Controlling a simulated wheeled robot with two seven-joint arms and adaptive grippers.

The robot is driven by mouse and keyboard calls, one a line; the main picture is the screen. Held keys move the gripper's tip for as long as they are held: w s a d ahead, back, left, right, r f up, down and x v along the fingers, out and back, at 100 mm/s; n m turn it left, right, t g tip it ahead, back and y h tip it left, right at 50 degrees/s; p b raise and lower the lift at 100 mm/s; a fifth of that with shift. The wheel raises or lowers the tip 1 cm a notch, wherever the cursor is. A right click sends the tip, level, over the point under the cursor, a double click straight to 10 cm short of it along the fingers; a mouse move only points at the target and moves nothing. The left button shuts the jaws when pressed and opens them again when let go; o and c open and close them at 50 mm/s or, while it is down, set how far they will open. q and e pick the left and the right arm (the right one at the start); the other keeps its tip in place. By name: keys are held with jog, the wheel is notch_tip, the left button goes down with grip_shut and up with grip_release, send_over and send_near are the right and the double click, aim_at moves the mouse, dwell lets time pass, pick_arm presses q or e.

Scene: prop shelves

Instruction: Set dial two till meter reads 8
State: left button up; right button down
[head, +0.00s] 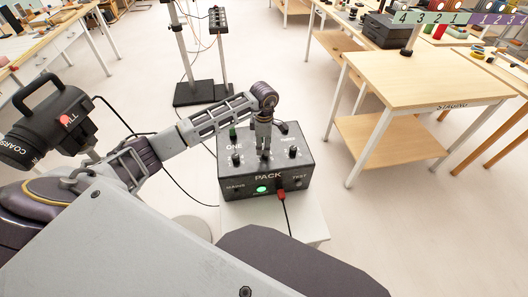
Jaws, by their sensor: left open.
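A dark grey box marked PACK (226,178) stands on a pale stand in the middle of the head view. A black dial (236,159) sits under the label ONE on its top, and another black dial (293,152) sits at the right. My left gripper (264,156) points down over the top between these two dials. Its fingers are open, and they cover the middle spot, so dial two is hidden or cannot be told apart there. Whether the fingers touch anything cannot be told. No meter reading can be made out. My right gripper is out of view.
The box front has a lit green oval (262,189), a red plug (281,195) with a black cable, and a TEST label. A wooden table (415,80) marked STAGING stands to the right. A black post base (200,93) stands behind. Open floor lies between.

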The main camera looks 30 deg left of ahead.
pick_arm(q)
notch_tip(320, 180, down, 3)
jog(key=shift+f, duration=0.75)
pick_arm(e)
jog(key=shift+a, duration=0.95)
